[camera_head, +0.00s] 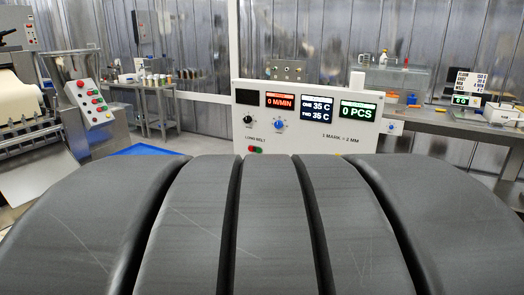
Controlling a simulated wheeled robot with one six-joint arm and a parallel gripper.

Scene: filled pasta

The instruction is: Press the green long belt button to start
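The white control panel (305,128) stands upright in the middle of the head view. Near its lower left edge, under the label "LONG BELT", sits a small pair of buttons, one red and one green; the green long belt button (259,150) is tiny here. Above it are a black knob (249,120) and a blue knob (279,125). The displays (317,108) read 0 M/MIN, 35 C twice and 0 PCS. My gripper is not in view. Dark grey parts of my own body fill the lower half and hide whatever lies below the panel.
At left stands a steel machine with a hopper (75,68) and its own button box (95,103). A blue surface (146,150) lies beside it. A side table (152,88) with small jars stands behind. A bench (440,126) with a scale runs along the right.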

